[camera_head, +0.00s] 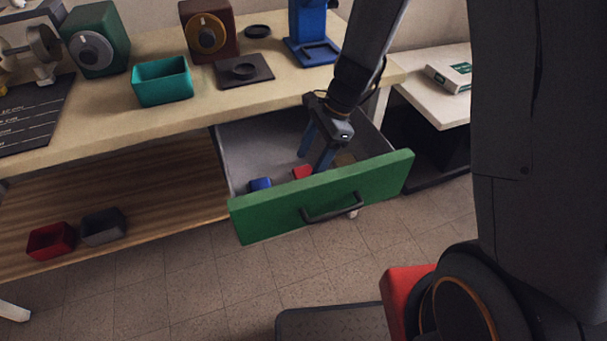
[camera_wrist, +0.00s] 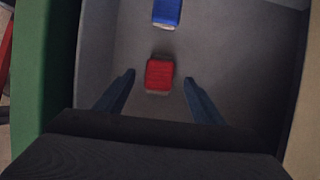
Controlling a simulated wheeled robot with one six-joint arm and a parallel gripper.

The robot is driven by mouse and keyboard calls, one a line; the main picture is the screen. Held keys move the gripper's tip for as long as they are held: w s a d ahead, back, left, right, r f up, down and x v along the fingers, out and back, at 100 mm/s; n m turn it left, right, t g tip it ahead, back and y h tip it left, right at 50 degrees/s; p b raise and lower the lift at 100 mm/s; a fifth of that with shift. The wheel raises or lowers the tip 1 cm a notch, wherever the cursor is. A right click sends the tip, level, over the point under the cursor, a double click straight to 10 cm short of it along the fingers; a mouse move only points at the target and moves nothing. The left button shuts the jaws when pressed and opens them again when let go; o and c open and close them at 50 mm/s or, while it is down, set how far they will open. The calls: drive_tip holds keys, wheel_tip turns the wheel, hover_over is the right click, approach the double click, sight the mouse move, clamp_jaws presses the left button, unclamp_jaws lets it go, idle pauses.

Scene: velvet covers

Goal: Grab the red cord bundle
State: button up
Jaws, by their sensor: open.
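The red cord bundle (camera_head: 302,172) lies on the floor of the open drawer, close behind its green front. In the wrist view the red bundle (camera_wrist: 159,75) is a small block with pale ends, near the middle of the picture. My gripper (camera_head: 314,162) reaches down into the drawer from above. Its two blue fingers are open and empty, and in the wrist view the fingertips (camera_wrist: 159,77) stand apart on either side of the bundle, touching neither side. How high the tips are above the drawer floor is hard to tell.
A blue bundle (camera_head: 260,184) lies in the drawer left of the red one. The green drawer front (camera_head: 325,195) and grey side walls enclose my gripper. Above is the tabletop (camera_head: 130,112) with a teal bin (camera_head: 162,81). Red and grey bins (camera_head: 52,241) sit on the lower shelf.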

sight(304, 175)
drive_tip(key=shift+x, duration=1.3)
drive_tip(key=c, duration=1.1)
